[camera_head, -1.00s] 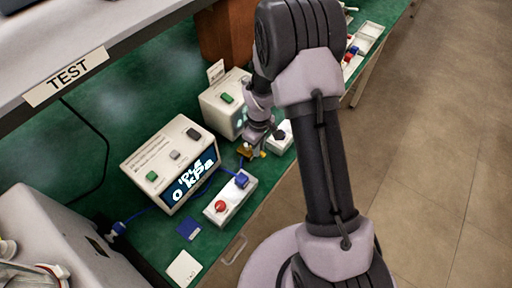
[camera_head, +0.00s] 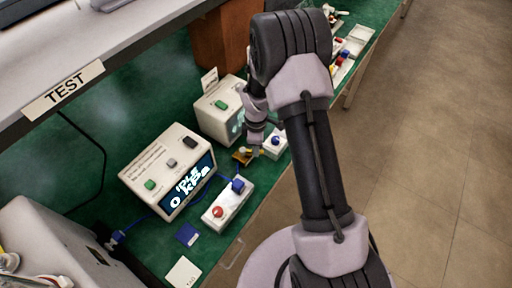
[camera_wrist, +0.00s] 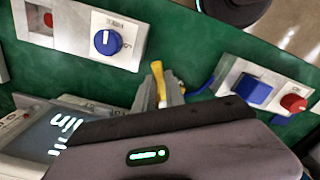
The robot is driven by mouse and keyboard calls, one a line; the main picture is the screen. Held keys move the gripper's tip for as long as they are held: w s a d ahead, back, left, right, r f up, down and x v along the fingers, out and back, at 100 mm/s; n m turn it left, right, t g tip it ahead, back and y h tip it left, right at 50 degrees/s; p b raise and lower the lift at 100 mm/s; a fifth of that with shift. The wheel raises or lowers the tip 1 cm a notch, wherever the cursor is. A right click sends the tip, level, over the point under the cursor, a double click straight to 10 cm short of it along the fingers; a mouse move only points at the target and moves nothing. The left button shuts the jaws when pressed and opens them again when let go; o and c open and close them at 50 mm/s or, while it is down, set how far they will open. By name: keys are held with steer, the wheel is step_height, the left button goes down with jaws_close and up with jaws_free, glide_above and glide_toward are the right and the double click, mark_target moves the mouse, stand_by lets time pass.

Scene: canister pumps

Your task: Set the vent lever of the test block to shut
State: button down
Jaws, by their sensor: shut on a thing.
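The small brass-coloured test block (camera_head: 243,157) sits on the green bench beside a white panel, at the end of a blue hose. My gripper (camera_head: 257,147) is over it and partly hides it in the head view. In the wrist view my gripper (camera_wrist: 167,92) is shut on a yellow lever (camera_wrist: 157,76), which stands between the fingertips. The block's body is mostly hidden there behind the fingers and my wrist housing. I cannot tell the lever's setting.
A white tester (camera_head: 168,170) reads "IDLE 0 kPa". A white box (camera_head: 227,206) with a red button and blue block stands near the front edge. A white box with a blue knob (camera_head: 275,141) is close to my gripper. A shelf marked TEST (camera_head: 64,90) overhangs the left.

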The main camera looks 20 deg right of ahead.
stand_by(0.3)
steer(key=c, duration=1.4)
jaws_free()
step_height(320, 180, up, 18)
steer(key=p, duration=0.4)
steer(key=shift+f+p, duration=0.25)
steer(key=shift+p, duration=0.1)
